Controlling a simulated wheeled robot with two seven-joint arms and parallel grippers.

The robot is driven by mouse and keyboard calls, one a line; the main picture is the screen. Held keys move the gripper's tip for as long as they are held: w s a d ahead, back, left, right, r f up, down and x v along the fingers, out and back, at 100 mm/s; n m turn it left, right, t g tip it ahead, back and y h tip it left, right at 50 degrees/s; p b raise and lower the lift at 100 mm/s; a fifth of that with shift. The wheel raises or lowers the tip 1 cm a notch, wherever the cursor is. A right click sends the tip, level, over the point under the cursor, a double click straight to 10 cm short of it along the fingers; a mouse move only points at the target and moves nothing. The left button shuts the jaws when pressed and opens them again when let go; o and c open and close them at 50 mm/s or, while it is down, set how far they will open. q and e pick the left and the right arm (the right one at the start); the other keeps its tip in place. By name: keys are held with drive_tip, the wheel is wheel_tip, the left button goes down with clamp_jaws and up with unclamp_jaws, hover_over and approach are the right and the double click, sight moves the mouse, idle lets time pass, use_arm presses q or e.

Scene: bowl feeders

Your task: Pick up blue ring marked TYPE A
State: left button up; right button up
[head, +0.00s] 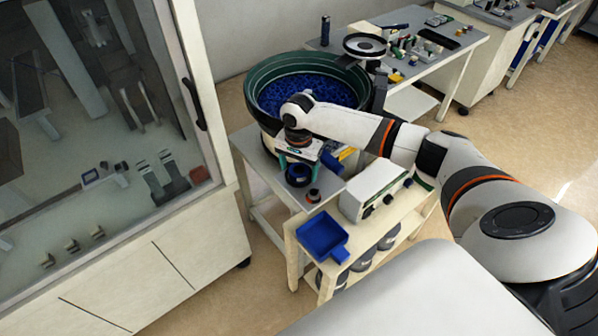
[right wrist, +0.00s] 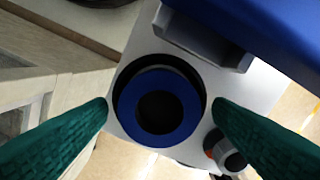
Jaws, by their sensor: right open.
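The blue ring (right wrist: 188,108) lies flat inside a dark round holder on a light grey plate, in the middle of the right wrist view. It also shows in the head view (head: 298,181) at the front of the feeder stand. No TYPE A marking can be read. My right gripper (right wrist: 160,108) is open, with one green finger on each side of the ring and holder. In the head view my right gripper (head: 298,162) is just above the ring. I cannot tell whether the fingers touch anything. My left gripper is not in view.
A green bowl feeder (head: 262,120) full of blue parts stands behind the ring. A knob with an orange collar (right wrist: 229,153) sits close beside the right-hand finger. A white control box (head: 375,190) and a blue tray (head: 322,236) are in front. A glass cabinet stands left.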

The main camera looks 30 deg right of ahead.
drive_tip(key=c, duration=1.1)
drive_tip(key=shift+r, duration=0.15)
